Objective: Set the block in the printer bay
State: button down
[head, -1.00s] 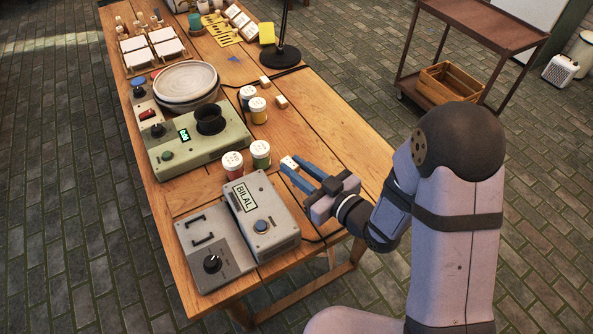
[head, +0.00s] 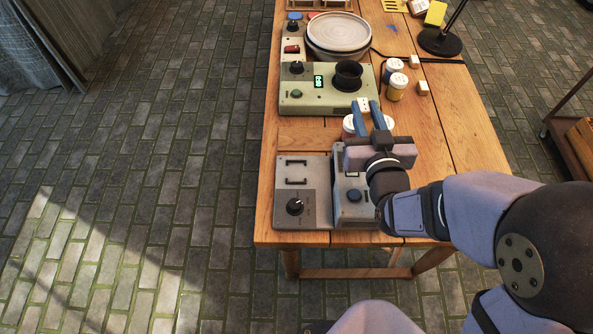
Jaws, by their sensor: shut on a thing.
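A small white block (head: 363,104) with dark marks on its face is between the blue fingers of my gripper (head: 366,108). The gripper is shut on it and holds it up, past the far edge of the grey label printer (head: 350,207). The printer's left half is a low plate (head: 322,192) with two black brackets and a black knob; these brackets may mark the bay, and nothing is on them. The height of the block above the table is hard to tell.
Two white-lidded jars (head: 349,127) stand behind the printer, partly hidden by my gripper. A green machine (head: 322,105) with a black cup is beyond. More jars (head: 396,88) and spare white blocks (head: 423,88) are to its right. The table's right side is clear.

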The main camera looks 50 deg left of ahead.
jog(key=s+a+f+b, duration=0.1)
jog(key=s+a+f, duration=0.1)
jog(key=s+a, duration=0.35)
jog(key=b, duration=0.1)
send_over(296, 181)
notch_tip(296, 181, down, 3)
jog(key=shift+m+t+h, duration=0.4)
jog(key=shift+f+b, duration=0.45)
jog(key=shift+f, duration=4.5)
jog(key=shift+f, duration=0.1)
